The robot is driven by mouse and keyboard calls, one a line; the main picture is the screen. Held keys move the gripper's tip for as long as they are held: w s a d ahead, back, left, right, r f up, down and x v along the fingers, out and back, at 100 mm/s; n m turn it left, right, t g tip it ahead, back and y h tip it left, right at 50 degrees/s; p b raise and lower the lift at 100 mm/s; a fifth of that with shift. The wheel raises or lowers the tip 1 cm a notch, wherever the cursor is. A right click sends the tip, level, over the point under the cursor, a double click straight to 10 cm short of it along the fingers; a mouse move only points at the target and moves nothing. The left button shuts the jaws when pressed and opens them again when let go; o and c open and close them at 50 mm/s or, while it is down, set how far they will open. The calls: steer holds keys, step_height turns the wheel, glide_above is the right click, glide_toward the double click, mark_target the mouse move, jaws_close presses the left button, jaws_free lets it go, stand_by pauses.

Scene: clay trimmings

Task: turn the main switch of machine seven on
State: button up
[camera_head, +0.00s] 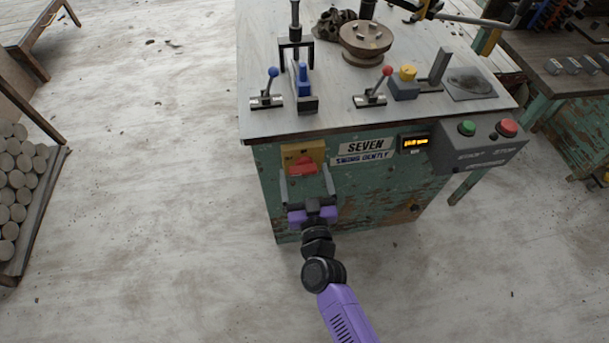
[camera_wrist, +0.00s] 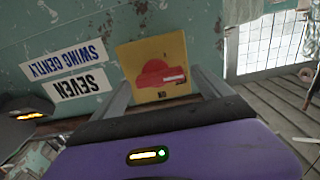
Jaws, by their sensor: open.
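The main switch is a red knob (camera_head: 302,167) on a yellow plate (camera_head: 290,151), on the green front of machine seven (camera_head: 370,193). The wrist view shows the machine's lettering upside down; there the red knob (camera_wrist: 153,73) lies roughly level across the yellow plate (camera_wrist: 136,50), with a pale mark at its right end. Small dark lettering shows on the plate's near edge. My gripper (camera_head: 306,172) is open, its fingers on either side of the knob. The fingers also flank the plate in the wrist view (camera_wrist: 161,79). I cannot tell whether they touch it.
A "SEVEN" label (camera_head: 365,146), a lit display (camera_head: 415,142) and a box with green (camera_head: 467,128) and red (camera_head: 508,127) buttons are right of the switch. Levers with blue (camera_head: 273,72) and red (camera_head: 387,71) knobs stand on top.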

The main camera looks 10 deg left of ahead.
steer(key=shift+w+a, duration=0.1)
steer(key=shift+w, duration=0.15)
steer(key=c, duration=1.4)
steer(key=shift+o, duration=0.2)
